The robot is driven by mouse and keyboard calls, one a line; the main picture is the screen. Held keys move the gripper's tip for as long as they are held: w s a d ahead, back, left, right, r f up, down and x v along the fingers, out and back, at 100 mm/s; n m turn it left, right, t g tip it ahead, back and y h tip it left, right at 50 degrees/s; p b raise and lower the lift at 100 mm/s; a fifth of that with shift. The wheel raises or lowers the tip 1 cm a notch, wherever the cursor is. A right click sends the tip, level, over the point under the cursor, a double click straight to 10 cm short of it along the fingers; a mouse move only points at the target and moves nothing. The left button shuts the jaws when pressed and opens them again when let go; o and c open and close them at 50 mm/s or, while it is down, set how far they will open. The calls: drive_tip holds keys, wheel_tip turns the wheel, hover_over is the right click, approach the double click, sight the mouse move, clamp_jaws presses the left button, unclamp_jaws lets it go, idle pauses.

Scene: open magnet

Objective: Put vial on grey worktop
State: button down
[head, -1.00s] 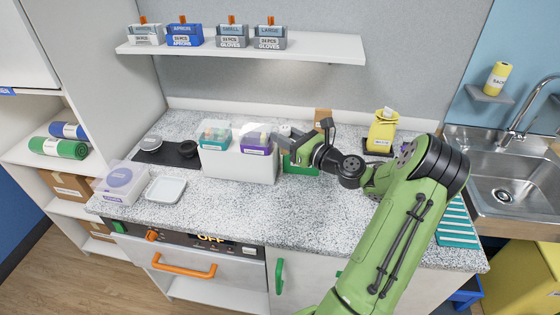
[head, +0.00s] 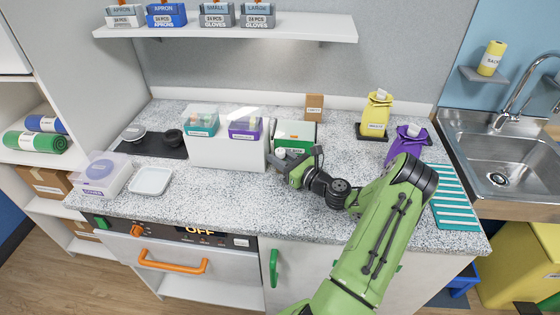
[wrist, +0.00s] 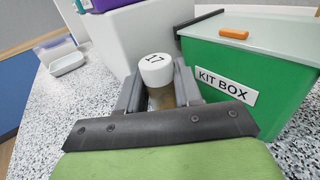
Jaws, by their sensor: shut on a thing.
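The vial (wrist: 155,70) has a white cap marked 17 and a brownish body. It stands between the two fingers of my gripper (wrist: 158,95) in the wrist view, and the gripper is shut on it. In the head view my gripper (head: 280,160) is over the grey speckled worktop (head: 230,205), in front of the white block and the kit box. The vial's lower part is hidden by the gripper, so I cannot tell whether it touches the worktop (wrist: 75,110).
A green kit box (wrist: 240,70) stands close on the right, also in the head view (head: 308,135). A white block (head: 220,152) carrying two bins is close on the left. A white tray (head: 150,181) lies further left. The worktop's front middle is clear.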

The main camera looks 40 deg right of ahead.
drive_tip(key=shift+f, duration=0.15)
drive_tip(key=c, duration=1)
unclamp_jaws()
drive_tip(key=shift+f, duration=0.1)
drive_tip(key=shift+c, duration=0.2)
